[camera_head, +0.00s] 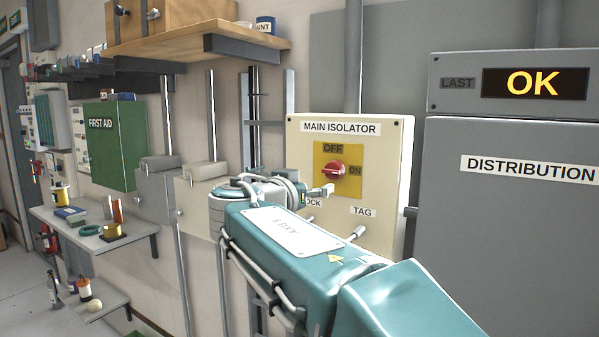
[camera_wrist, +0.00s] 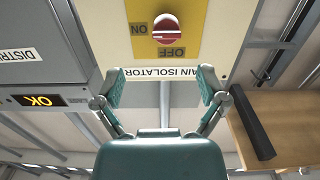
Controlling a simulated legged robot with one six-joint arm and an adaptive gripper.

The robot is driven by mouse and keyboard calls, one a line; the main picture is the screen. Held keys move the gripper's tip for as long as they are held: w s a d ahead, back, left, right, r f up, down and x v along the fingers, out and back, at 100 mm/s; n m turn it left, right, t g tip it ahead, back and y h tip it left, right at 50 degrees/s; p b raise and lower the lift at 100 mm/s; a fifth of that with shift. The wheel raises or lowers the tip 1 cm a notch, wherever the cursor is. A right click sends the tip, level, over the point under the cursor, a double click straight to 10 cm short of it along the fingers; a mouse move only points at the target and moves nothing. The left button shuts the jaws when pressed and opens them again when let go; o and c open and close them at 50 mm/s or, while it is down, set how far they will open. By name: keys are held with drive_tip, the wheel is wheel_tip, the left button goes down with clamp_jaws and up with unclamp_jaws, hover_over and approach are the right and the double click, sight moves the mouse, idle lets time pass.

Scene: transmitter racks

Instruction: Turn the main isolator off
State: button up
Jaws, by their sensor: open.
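The main isolator (camera_head: 390,152) is a cream box on the wall with a yellow plate marked OFF at the top and ON at the right. Its red rotary knob (camera_head: 334,169) has its pale mark towards ON. In the upside-down wrist view the knob (camera_wrist: 166,28) is clear of my gripper (camera_wrist: 162,88). There the two fingers are spread wide and empty, with the box's name label between them and the knob beyond their tips. In the head view my gripper (camera_head: 318,192) is just below and left of the knob, largely hidden by my arm, which also covers part of the LOCK label.
A grey distribution cabinet (camera_head: 510,230) with an OK display (camera_head: 533,84) stands to the right. A wooden shelf (camera_head: 190,42) juts out at upper left. A green first aid box (camera_head: 115,145) and a lower shelf (camera_head: 75,228) with several small items are further left.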

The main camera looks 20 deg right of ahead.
sight(329, 171)
drive_tip(key=x, duration=0.3)
drive_tip(key=r+x, duration=0.1)
drive_tip(key=x, duration=0.3)
drive_tip(key=w+x, duration=0.1)
drive_tip(key=x, duration=0.2)
drive_tip(key=shift+w+a+r, duration=0.1)
drive_tip(key=shift+a+r, duration=0.05)
drive_tip(key=shift+r, duration=0.05)
drive_tip(key=c, duration=1.1)
